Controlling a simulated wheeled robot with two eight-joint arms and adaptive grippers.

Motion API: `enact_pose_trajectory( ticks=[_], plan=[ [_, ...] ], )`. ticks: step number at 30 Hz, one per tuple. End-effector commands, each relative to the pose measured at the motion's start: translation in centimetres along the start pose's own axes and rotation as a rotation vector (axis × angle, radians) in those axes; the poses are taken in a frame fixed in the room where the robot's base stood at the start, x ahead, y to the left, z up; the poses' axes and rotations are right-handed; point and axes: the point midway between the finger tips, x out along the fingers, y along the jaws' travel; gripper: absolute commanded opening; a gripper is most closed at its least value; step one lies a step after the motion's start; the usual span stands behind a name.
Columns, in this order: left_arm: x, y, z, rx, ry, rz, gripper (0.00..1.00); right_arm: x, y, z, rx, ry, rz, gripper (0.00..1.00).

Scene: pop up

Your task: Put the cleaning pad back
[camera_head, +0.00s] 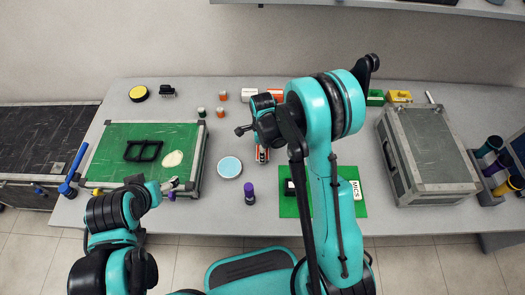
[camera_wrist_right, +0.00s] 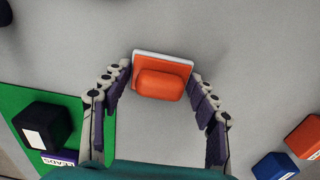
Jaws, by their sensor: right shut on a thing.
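The cleaning pad, as I take it, is an orange block on a white base (camera_wrist_right: 160,84). In the right wrist view it sits between the fingertips of my right gripper (camera_wrist_right: 161,78), which is shut on its two sides. In the head view an orange piece of the pad (camera_head: 262,155) shows under my right gripper, over the middle of the table; the arm hides part of it. My left gripper (camera_head: 172,187) is at the front right edge of the green-topped case (camera_head: 115,170); its opening is too small to make out.
A black frame (camera_head: 143,150) and a pale oval lie on the green case. A light-blue disc (camera_head: 229,167) and a purple-topped bottle (camera_head: 249,193) stand left of my right arm. A green mat (camera_head: 352,207) holds small boxes. A grey case (camera_head: 425,150) stands at right.

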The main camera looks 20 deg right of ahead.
Motion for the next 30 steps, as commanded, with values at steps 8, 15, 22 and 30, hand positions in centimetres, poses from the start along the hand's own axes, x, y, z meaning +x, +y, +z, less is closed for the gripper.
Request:
enact_pose_trajectory(
  ticks=[8,15,22,30],
  plan=[
    [0.2,0.0,0.1,0.000,0.000,0.000,0.75,0.2,0.0,0.0,0.000,0.000,0.000,0.28],
    [0.1,0.0,0.1,0.000,0.000,0.000,0.75,0.1,0.0,0.0,0.000,0.000,0.000,0.80],
    [0.0,0.0,0.0,0.000,0.000,0.000,0.75,-0.1,0.0,0.0,0.000,0.000,0.000,0.80],
    [-1.6,0.0,-1.1,0.000,0.000,0.000,0.75,-4.5,0.1,0.0,0.000,0.000,0.000,0.80]
  ],
)
